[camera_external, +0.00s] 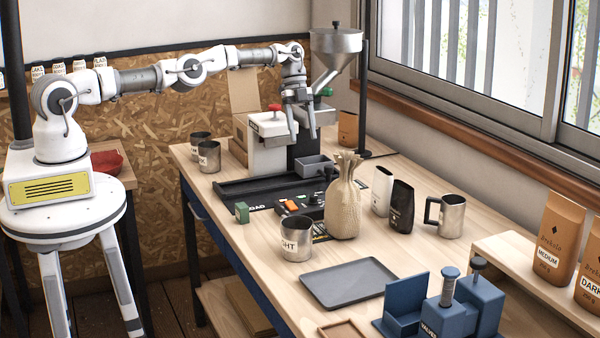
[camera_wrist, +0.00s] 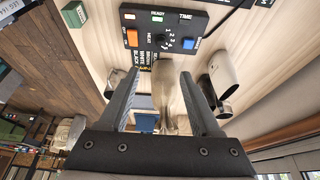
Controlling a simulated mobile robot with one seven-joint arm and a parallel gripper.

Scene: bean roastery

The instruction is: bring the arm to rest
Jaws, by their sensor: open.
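My gripper (camera_external: 305,122) is at the end of my outstretched arm, in front of the roasting machine and below the metal hopper in the external view. Its two fingers point down, spread apart, with nothing between them that I can see held. In the wrist view my gripper (camera_wrist: 160,90) shows both dark fingers wide apart. The tan tied sack (camera_wrist: 168,95) appears beyond and between the fingers there, but in the external view the sack (camera_external: 345,205) stands on the table, apart from the gripper.
The roaster (camera_external: 268,145) and hopper (camera_external: 337,45) stand close to my gripper. A grey tray (camera_external: 347,284) lies empty near the blue tool stand (camera_external: 455,312).

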